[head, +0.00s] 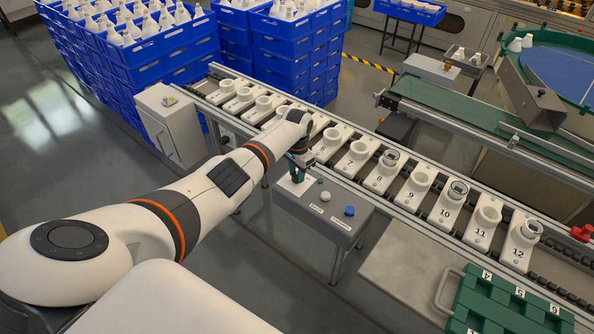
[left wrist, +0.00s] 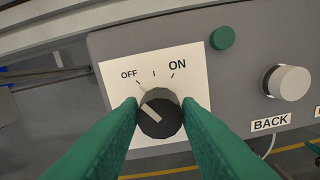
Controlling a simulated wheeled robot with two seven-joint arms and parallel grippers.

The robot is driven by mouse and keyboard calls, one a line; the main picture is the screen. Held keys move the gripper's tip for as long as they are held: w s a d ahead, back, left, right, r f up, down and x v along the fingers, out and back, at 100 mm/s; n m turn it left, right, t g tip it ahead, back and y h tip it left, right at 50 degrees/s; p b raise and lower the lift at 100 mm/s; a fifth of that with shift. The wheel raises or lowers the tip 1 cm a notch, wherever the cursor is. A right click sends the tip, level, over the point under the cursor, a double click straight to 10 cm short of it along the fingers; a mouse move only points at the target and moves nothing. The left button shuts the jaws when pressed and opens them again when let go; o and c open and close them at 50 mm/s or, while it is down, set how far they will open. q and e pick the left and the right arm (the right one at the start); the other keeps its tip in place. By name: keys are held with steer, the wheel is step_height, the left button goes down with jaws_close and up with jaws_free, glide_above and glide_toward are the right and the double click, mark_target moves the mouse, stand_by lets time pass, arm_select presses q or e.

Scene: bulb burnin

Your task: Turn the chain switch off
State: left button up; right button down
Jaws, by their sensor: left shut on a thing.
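The chain switch is a black rotary knob (left wrist: 160,114) on a white plate (left wrist: 188,62) marked OFF and ON, in the left wrist view. Its pale pointer line slants to the upper left, toward the OFF mark. My left gripper (left wrist: 160,116) has its green fingers on both sides of the knob, shut on it. In the head view my left gripper (head: 297,175) is over the left end of the grey control box (head: 312,213), and it hides the knob there. My right gripper is in neither view.
The box also carries a green button (left wrist: 222,38), a white knob (left wrist: 287,82) labelled BACK and a blue button (head: 349,211). Behind it runs a conveyor with numbered white holders (head: 383,175). A green tray (head: 505,305) is at the lower right; blue crates (head: 150,60) stand behind.

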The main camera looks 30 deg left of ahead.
mark_target(297, 174)
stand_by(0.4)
arm_select(q)
steer(key=o, duration=1)
steer(key=shift+c, duration=0.2)
steer(key=shift+r, duration=0.1)
step_height(297, 174, up, 12)
